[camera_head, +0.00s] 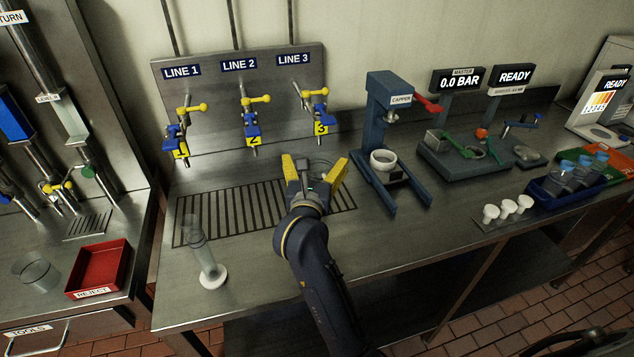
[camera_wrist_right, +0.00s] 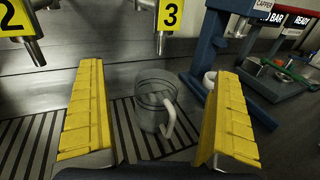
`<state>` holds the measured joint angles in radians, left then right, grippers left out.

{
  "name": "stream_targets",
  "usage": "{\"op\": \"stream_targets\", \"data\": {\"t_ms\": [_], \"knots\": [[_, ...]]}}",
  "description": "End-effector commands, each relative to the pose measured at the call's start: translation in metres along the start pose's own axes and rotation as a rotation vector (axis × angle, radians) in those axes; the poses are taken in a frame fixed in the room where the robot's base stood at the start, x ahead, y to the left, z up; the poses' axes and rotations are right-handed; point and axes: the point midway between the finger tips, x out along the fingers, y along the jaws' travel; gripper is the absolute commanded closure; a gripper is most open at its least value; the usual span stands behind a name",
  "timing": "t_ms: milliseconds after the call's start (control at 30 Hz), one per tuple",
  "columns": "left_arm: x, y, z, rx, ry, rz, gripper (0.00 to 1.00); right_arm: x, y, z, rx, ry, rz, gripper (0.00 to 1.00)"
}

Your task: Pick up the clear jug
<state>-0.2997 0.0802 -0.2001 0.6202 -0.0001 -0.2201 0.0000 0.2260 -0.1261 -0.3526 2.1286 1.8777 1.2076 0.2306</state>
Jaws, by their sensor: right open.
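The clear jug (camera_wrist_right: 153,106) stands upright on the slotted drain grate, below the valve spout tagged 3, in the right wrist view. Its pale handle (camera_wrist_right: 169,120) faces right and toward me. My right gripper (camera_head: 315,166) has its yellow fingers spread wide over the right end of the grate. In the right wrist view the jug shows between and beyond the fingers, with no visible contact. In the head view my gripper mostly hides the jug. My left gripper is not in view.
A blue capper stand (camera_head: 387,105) is close on the right. A clear graduated cylinder (camera_head: 207,262) stands front left of the grate (camera_head: 225,215). Yellow-handled valves (camera_head: 250,118) hang above. A red reject bin (camera_head: 98,270) and a clear beaker (camera_head: 37,270) sit far left.

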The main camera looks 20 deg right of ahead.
Motion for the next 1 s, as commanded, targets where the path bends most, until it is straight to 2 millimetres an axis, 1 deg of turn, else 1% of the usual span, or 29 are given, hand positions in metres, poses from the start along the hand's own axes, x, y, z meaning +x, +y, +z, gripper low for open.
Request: {"op": "stream_targets", "data": {"t_ms": [33,200,333,433,500,767,1000], "knots": [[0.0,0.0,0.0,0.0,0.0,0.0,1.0,0.0,0.0,-0.01,-0.005,0.004,0.0,0.0],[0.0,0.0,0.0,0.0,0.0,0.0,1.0,0.0,-0.001,-0.04,-0.008,0.003,-0.001,0.0],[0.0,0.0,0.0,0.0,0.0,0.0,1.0,0.0,-0.001,-0.059,-0.007,0.002,-0.001,0.0],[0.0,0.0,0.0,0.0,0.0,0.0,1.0,0.0,-0.001,-0.069,-0.008,0.0,-0.001,0.0],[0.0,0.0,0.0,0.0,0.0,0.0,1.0,0.007,-0.001,-0.067,-0.006,-0.003,-0.001,0.0],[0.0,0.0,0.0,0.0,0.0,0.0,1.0,0.018,-0.001,-0.066,-0.006,-0.002,-0.001,0.0],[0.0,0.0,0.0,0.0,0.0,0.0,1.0,0.05,-0.001,-0.066,-0.007,-0.002,-0.002,0.0]]}}
